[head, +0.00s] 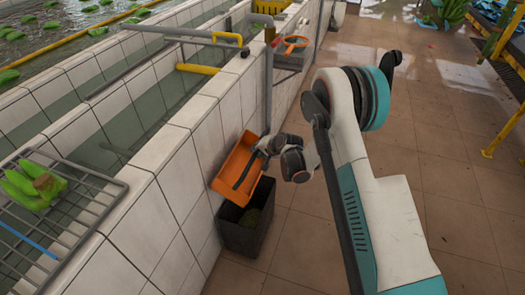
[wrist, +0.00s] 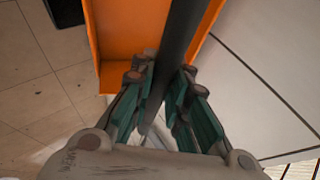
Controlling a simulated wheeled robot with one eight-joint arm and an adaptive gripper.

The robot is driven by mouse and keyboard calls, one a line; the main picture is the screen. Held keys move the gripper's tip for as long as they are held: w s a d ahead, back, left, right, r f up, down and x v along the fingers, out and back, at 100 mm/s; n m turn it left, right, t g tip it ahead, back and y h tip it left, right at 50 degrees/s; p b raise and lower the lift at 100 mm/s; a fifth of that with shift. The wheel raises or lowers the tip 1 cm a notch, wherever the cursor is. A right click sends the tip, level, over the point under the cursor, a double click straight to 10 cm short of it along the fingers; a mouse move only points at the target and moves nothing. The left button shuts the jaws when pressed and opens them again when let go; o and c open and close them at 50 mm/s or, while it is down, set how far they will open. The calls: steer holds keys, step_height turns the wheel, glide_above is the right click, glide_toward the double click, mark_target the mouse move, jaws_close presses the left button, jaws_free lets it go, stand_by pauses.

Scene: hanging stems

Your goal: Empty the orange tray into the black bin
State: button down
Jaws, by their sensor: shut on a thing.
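The orange tray (head: 232,160) is tilted steeply beside the white tiled wall, its lower edge above the black bin (head: 243,238). A dark bar (head: 247,172) runs across it. My gripper (head: 267,147) is shut on this bar at the tray's upper right side. In the wrist view the bar (wrist: 178,50) passes between my gripper's fingers (wrist: 160,95), with the orange tray (wrist: 118,40) behind it. The visible part of the tray's inside looks empty. The bin stands upright on the floor against the wall, with dark greenish stuff inside.
A wire rack (head: 75,215) with green bananas (head: 32,187) lies on the wall top at left. Water basins (head: 120,110) lie beyond the wall. A grey post (head: 268,85) rises just behind the tray. Tiled floor (head: 455,150) is open at right.

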steer(key=w+a+r+n+g+h+p, duration=0.1)
steer(key=w+a+g+h, duration=0.1)
steer(key=a+h, duration=0.2)
steer(key=shift+w+a+h, duration=0.2)
steer(key=shift+a+h, duration=0.2)
steer(key=shift+a, duration=0.85)
